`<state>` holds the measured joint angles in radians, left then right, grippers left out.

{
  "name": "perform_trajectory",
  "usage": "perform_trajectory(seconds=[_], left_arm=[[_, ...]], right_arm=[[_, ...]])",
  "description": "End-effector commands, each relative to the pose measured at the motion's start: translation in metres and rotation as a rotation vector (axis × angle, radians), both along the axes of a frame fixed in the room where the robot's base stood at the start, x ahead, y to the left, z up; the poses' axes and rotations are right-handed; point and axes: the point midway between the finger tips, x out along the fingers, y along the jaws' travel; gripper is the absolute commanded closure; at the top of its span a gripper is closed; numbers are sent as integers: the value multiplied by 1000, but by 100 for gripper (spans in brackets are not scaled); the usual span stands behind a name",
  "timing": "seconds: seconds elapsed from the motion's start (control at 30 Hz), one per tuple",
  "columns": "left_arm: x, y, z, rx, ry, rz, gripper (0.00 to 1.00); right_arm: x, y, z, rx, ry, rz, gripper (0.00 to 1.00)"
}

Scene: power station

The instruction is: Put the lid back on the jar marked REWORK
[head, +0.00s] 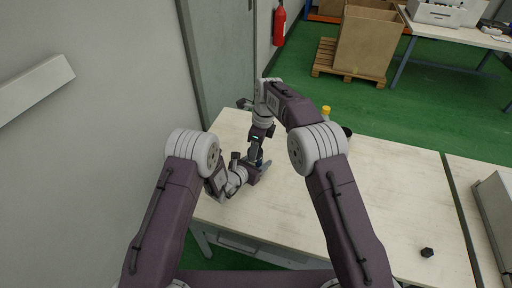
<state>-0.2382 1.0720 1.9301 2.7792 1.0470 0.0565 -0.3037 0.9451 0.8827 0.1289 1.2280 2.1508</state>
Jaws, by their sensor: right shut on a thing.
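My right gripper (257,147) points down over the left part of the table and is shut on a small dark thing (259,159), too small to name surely. My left gripper (264,169) lies low, close beside and below the right one. Its fingers are too small and overlapped to tell whether they are open or shut. A yellow-topped thing (326,111) stands near the table's far edge, partly behind my right elbow. No REWORK mark can be read, and I cannot tell jar from lid here.
The pale table (390,185) is mostly clear at the middle and right. A small black piece (427,252) lies near its front right. A dark round thing (347,131) shows beside my right elbow. A grey case (494,215) stands at right. A wall closes the left.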

Motion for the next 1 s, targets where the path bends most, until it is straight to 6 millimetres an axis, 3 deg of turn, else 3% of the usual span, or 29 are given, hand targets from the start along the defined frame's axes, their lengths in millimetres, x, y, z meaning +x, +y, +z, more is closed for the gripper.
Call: perform_trajectory(seconds=[0.47,0.8,1.0], left_arm=[[0,0,0,-1,-1,0,100],[0,0,0,0,0,0,100],[0,0,0,0,0,0,100]], right_arm=[[0,0,-9,-1,1,-6,88],[-2,1,-9,-2,-1,-514,88],[-1,1,-9,-1,-1,-571,88]])
